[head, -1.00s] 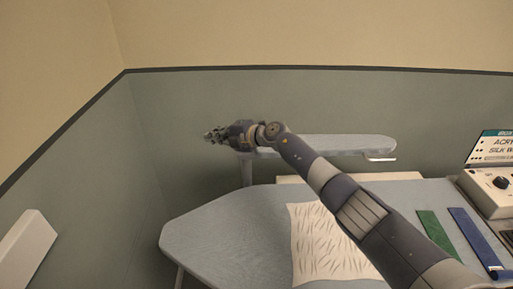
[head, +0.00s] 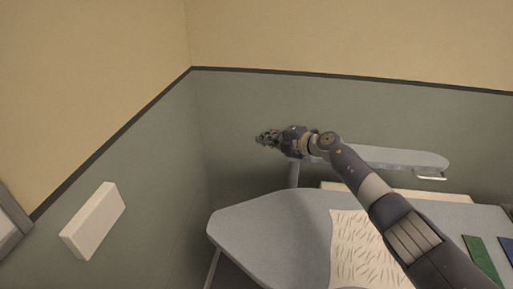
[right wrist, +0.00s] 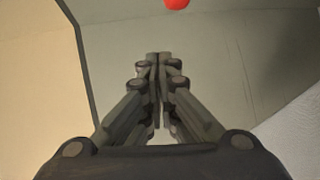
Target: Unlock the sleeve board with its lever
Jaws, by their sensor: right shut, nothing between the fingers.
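The sleeve board (head: 395,157) is a narrow pale blue-grey board at the back, raised above the main ironing board on a post (head: 293,174). My right gripper (head: 266,138) is left of the sleeve board's left end, above the post, in the head view. Its fingers are together and empty, which the right wrist view (right wrist: 157,62) also shows. A red rounded thing (right wrist: 176,3), possibly the lever's knob, is cut off at the top of the wrist view, ahead of the fingertips and apart from them. My right wrist hides the sleeve board's left end. My left gripper is out of view.
The wide ironing board (head: 270,229) lies in front, with a patterned cream cloth (head: 350,248) on it. A green strip (head: 481,257) and a blue strip (head: 507,247) are at the right. A white box (head: 94,221) is on the left wall.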

